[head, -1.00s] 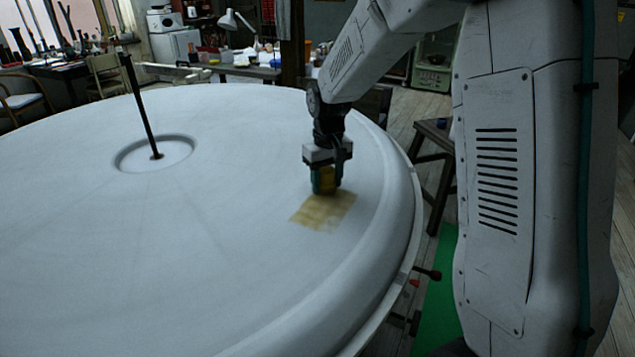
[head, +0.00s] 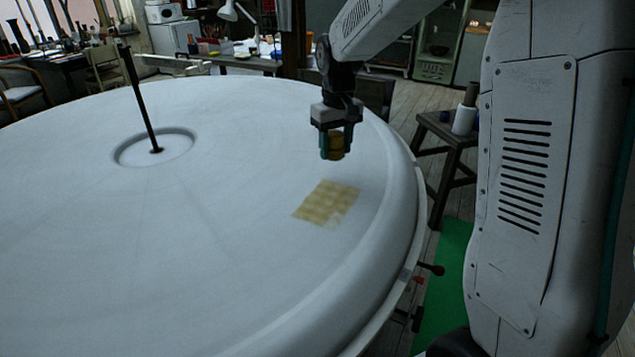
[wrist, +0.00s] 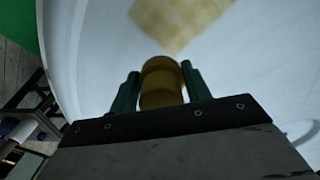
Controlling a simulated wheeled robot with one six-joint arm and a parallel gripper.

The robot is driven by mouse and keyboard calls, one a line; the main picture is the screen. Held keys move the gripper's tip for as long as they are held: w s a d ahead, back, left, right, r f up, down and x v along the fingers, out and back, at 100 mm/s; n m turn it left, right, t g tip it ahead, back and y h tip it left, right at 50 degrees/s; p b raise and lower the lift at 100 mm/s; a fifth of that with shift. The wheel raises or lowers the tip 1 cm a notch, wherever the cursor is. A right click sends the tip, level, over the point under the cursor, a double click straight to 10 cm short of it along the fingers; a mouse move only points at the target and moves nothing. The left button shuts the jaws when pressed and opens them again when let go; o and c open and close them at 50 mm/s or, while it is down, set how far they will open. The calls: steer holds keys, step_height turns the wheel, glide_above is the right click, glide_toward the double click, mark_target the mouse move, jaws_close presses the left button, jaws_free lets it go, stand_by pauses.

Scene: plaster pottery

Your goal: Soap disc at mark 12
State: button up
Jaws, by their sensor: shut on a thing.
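My gripper (head: 336,142) is shut on a yellow-brown soap disc (head: 336,149), held between its two green fingers above the large white round plaster table (head: 230,270). In the wrist view the soap disc (wrist: 160,84) sits between the green fingers. A tan square patch with a faint grid (head: 327,204) lies on the plaster, nearer the camera than the gripper, and shows ahead of the disc in the wrist view (wrist: 180,22). A pale smudge is at its lower right corner. I cannot read any mark number.
A dark rod (head: 140,100) stands up from the round recess (head: 155,148) in the plaster. A raised rim (head: 390,215) runs round the edge. A dark stool (head: 448,135) with a white container stands beyond it at right. The plaster around the patch is clear.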

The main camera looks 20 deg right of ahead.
steer(key=shift+r, duration=0.65)
steer(key=shift+a, duration=0.1)
